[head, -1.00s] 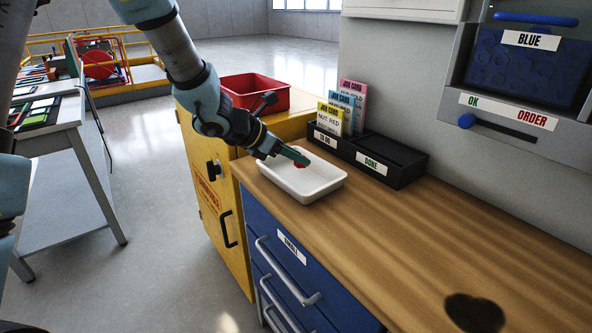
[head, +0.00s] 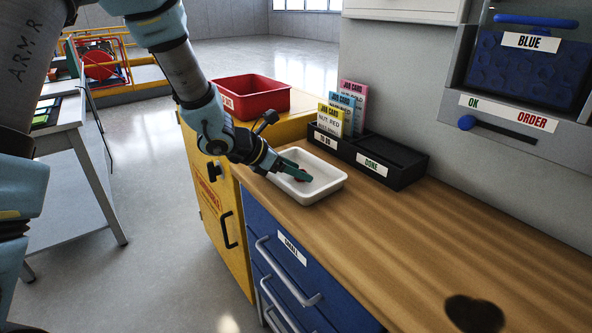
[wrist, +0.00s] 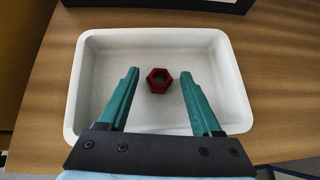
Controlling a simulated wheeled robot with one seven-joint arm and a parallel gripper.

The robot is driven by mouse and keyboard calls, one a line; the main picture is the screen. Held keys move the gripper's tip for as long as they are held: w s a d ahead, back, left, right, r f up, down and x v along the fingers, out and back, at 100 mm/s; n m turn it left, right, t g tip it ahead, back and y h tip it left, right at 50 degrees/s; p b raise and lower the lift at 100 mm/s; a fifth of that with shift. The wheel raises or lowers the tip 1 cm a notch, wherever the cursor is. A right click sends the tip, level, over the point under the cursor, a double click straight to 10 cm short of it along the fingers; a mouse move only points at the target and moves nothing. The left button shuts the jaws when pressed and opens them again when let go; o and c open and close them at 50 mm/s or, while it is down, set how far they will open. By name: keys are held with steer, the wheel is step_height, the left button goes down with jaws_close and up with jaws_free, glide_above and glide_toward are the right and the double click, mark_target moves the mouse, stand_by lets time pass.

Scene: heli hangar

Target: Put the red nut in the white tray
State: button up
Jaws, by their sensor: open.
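The white tray (head: 329,183) sits on the wooden bench top and also shows in the wrist view (wrist: 238,92). The red nut (wrist: 168,85) lies flat in the tray, between and just beyond my fingertips in the wrist view. In the head view only a small bit of red shows by the fingers. My gripper (wrist: 160,75) is open, with green fingers on either side of the nut and clear of it. In the head view my gripper (head: 300,170) reaches down into the tray from the left.
A black holder (head: 394,180) marked "TO DO" and "DONE" with job cards stands behind the tray. A red bin (head: 262,101) sits on the yellow cabinet (head: 228,215). The bench top to the right is mostly clear, apart from a dark patch.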

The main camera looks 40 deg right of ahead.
steer(key=b+v, duration=0.1)
steer(key=v, duration=1.1)
steer(key=shift+w+a, duration=0.1)
steer(key=w+a+n+t+y, duration=0.35)
steer(key=w+a+n, duration=0.35)
steer(key=a+n, duration=0.45)
steer(key=w+a+n+t+y, duration=0.2)
steer(key=w+a+n+t, duration=0.2)
steer(key=w+a+n, duration=0.7)
steer(key=s+a+f+n+g+y, duration=0.15)
steer(key=s+a+n, duration=0.3)
steer(key=n, duration=0.45)
steer(key=s+a+f+n+y, duration=0.25)
steer(key=a+n, duration=0.35)
steer(key=n, duration=0.4)
steer(key=s+a+n+g, duration=0.3)
steer(key=s+a+n, duration=0.2)
steer(key=s+n, duration=0.4)
steer(key=n, duration=0.4)
steer(key=shift+a+f, duration=0.25)
steer(key=shift+a, duration=0.05)
